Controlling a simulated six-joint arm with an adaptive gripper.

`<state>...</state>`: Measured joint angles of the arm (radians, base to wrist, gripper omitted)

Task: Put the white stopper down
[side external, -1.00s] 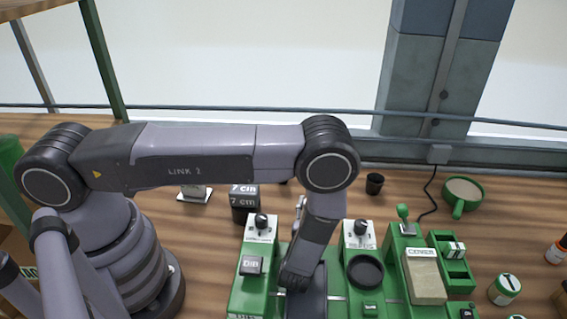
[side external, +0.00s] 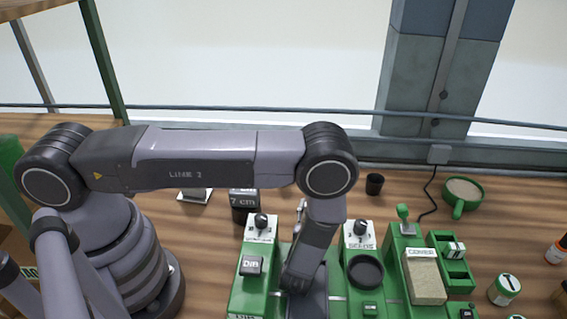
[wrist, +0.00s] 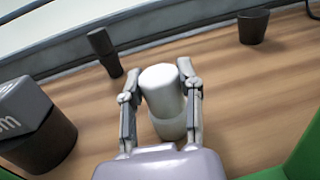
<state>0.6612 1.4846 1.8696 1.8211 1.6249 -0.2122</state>
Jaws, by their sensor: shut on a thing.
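The white stopper (wrist: 160,88) is a pale, upright-looking cylinder in the wrist view. My gripper (wrist: 159,76) is shut on it, with one finger on each side. The lower part of the stopper is greyer, and I cannot tell whether its base touches the wooden table (wrist: 228,100). In the side external view, my gripper is mostly hidden behind my arm, and I cannot make out the stopper there.
A dark cup (side external: 374,184) stands on the table to the right. A slim dark piece (wrist: 104,50) stands beyond my left finger. Green stations (side external: 425,262) line the front.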

